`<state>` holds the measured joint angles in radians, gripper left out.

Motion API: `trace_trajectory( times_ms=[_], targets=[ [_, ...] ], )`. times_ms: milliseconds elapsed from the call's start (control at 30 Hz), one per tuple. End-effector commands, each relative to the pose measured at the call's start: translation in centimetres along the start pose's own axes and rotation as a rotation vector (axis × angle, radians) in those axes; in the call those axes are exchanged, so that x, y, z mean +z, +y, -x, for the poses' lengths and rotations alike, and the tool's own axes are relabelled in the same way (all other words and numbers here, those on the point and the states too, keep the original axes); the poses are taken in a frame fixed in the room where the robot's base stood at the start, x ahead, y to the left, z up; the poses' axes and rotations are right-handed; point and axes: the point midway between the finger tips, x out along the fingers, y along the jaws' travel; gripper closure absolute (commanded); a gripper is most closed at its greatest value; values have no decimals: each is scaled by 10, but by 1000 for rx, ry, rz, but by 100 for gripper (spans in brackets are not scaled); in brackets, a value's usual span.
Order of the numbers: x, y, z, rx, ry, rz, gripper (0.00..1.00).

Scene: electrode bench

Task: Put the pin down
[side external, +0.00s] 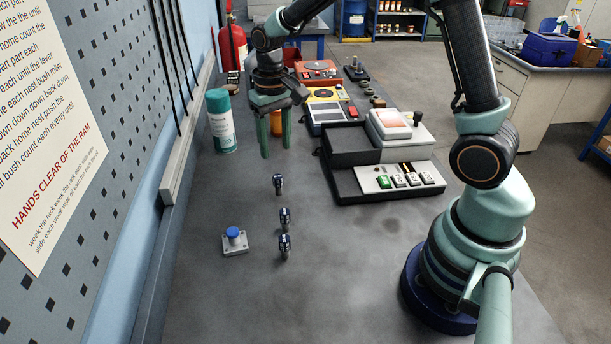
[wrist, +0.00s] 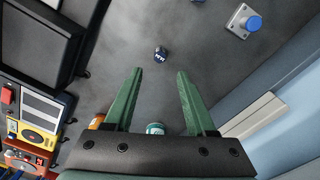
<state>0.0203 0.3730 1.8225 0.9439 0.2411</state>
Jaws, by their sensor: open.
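Three small dark pins with blue-black, light-marked heads stand on the grey bench: one (side external: 278,184) nearest my gripper, a second (side external: 285,217) and a third (side external: 285,245) closer to the camera. In the wrist view a single pin (wrist: 160,54) shows just beyond and between my fingertips, apart from both.
A blue button on a grey plate (side external: 235,238) sits left of the pins. A teal spray can (side external: 221,122) stands left of my gripper. A black tray unit (side external: 345,148) with a small keyed panel (side external: 400,178) is to the right. The bench front is clear.

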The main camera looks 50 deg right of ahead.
Motion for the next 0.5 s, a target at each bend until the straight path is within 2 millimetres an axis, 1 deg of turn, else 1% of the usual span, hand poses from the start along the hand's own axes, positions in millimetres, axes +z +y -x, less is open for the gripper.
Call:
trace_trajectory(
  times_ms=[133, 233, 300, 400, 500],
  targets=[
    [6, 1, 20, -8, 34, 16, 44],
    [17, 3, 43, -20, 86, 43, 44],
    [28, 5, 61, -28, 131, 66, 44],
    [45, 8, 82, -39, 193, 100, 44],
    [64, 12, 99, -48, 256, 134, 44]
  ],
)
